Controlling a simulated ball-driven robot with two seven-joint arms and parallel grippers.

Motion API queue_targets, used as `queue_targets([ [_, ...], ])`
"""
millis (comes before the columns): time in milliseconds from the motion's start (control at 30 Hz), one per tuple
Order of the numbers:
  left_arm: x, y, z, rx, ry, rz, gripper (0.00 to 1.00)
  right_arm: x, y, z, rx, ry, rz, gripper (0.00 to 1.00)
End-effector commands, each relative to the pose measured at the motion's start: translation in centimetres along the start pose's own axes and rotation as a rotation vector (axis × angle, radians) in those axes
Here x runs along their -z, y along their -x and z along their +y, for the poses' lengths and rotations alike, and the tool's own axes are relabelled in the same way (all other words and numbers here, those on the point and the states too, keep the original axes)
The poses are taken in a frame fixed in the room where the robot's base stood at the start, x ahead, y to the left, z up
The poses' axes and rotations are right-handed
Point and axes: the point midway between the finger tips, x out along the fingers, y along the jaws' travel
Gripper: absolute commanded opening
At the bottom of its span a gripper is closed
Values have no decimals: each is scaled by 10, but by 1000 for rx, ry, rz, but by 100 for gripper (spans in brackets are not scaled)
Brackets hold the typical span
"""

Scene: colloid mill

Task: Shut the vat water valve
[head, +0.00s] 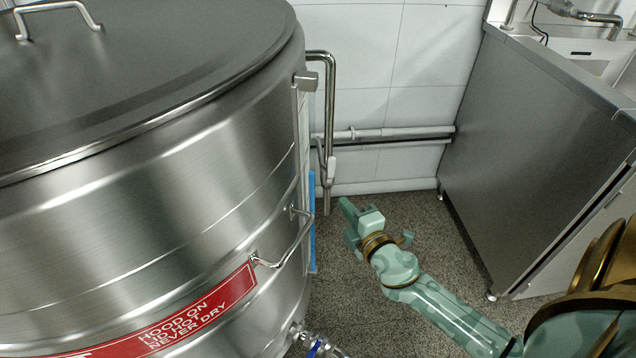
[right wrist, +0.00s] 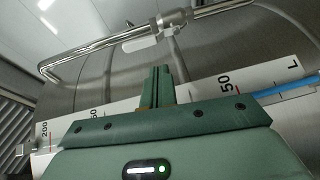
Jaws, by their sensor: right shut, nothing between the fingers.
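The large steel vat (head: 150,120) fills the left of the head view. A bent steel water pipe (head: 331,85) runs down beside it, with a small white valve lever (head: 331,166) low on it. In the right wrist view the white lever (right wrist: 141,43) lies along the pipe (right wrist: 95,52), beyond the fingertips. My right gripper (head: 345,203) is shut and empty, low beside the vat and a little right of the pipe's lower end. Its closed fingers (right wrist: 157,82) point toward the pipe with a visible gap. My left gripper is not in view.
A steel handle (head: 290,245) sticks out of the vat, above a blue-handled fitting (head: 318,345) at the bottom edge. A level scale (right wrist: 200,92) with a blue strip (right wrist: 290,93) runs up the vat. A steel cabinet (head: 540,150) stands right; speckled floor between is clear.

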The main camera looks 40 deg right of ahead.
Motion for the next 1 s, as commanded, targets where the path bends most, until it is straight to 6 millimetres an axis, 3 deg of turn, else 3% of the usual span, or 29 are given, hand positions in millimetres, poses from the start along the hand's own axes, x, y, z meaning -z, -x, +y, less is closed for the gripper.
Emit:
queue_targets([
  [33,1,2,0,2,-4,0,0,3,0,16,-37,22,4,0],
  [100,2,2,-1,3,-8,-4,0,6,1,28,-71,51,7,0],
  [567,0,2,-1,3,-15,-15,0,6,-2,28,-75,58,1,0],
  [667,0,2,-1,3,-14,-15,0,6,-12,29,-76,57,2,0],
  [1000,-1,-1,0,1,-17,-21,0,6,-72,32,-75,59,2,0],
])
